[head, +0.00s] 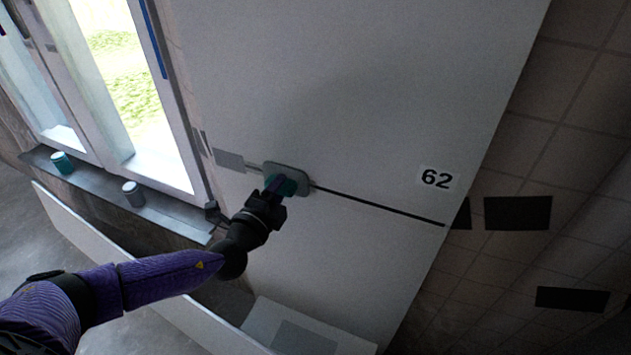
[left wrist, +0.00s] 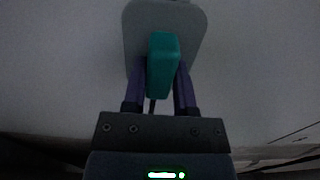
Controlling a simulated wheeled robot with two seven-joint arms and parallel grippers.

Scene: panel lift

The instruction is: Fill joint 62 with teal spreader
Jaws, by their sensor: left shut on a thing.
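Joint 62 (head: 380,208) is a thin dark line across the large pale panel (head: 350,90), beside a black "62" label (head: 436,178). The line shows dark from the spreader to the panel's right edge. The teal spreader (head: 297,174) has a teal handle and a grey rounded plate, which lies over the left part of the joint. My left gripper (head: 278,188) is shut on the handle; the left wrist view shows the teal handle (left wrist: 163,62) between the purple fingers. The plate looks close to the panel; whether it touches, I cannot tell. My right gripper is not in view.
A grey patch (head: 229,160) is on the panel left of the spreader. A teal pot (head: 62,162) and a grey pot (head: 133,194) stand on the window sill (head: 168,209). A long pale board (head: 110,255) lies below the sill. Dark rectangles (head: 517,213) are on the tiled surface at right.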

